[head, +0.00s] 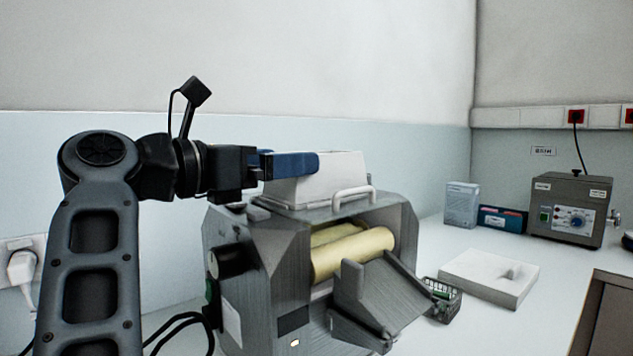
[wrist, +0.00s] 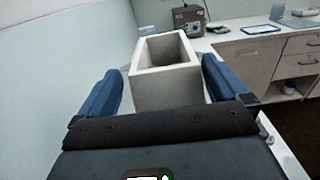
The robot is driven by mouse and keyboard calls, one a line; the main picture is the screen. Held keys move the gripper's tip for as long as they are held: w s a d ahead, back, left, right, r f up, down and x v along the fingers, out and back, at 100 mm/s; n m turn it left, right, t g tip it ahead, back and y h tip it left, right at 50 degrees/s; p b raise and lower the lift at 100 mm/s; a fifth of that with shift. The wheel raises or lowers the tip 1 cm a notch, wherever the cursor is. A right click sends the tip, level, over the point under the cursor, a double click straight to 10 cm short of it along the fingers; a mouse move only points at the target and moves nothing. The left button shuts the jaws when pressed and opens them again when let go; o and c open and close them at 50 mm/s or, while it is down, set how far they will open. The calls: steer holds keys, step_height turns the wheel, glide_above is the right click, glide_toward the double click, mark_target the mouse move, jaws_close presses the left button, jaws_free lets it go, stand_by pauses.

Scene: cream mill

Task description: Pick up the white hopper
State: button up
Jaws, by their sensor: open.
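The white hopper (head: 325,177) sits on top of the grey roller mill (head: 275,238) in the head view. It is an open-topped box, and the wrist view looks down into it (wrist: 166,88). My gripper (head: 290,163) is level with the hopper's upper part. In the wrist view, the blue fingers of my gripper (wrist: 160,88) are open, one on each side of the hopper. Gaps show between the fingers and its walls. In the head view the near finger covers part of the hopper.
A white block (head: 488,277), a small basket (head: 442,298) and a grey control box (head: 570,208) are on the bench to the right. The wall is behind the mill.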

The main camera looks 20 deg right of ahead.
steer(key=shift+s+p+x, duration=0.2)
steer(key=shift+p+x, duration=0.4)
steer(key=shift+x, duration=2.05)
steer(key=shift+d+r, duration=0.1)
steer(key=shift+d, duration=0.05)
steer(key=c, duration=0.9)
steer(key=shift+r, duration=0.1)
steer(key=shift+r, duration=0.5)
step_height(320, 180, up, 3)
steer(key=shift+b, duration=0.35)
steer(key=d+r, duration=0.2)
steer(key=d, duration=0.2)
steer(key=d+r, duration=0.2)
steer(key=d, duration=0.1)
steer(key=w+d+r, duration=0.1)
steer(key=d+r, duration=0.2)
steer(key=d, duration=0.1)
steer(key=shift+w+d+b, duration=0.1)
steer(key=shift+d+b, duration=0.2)
steer(key=shift+b, duration=0.1)
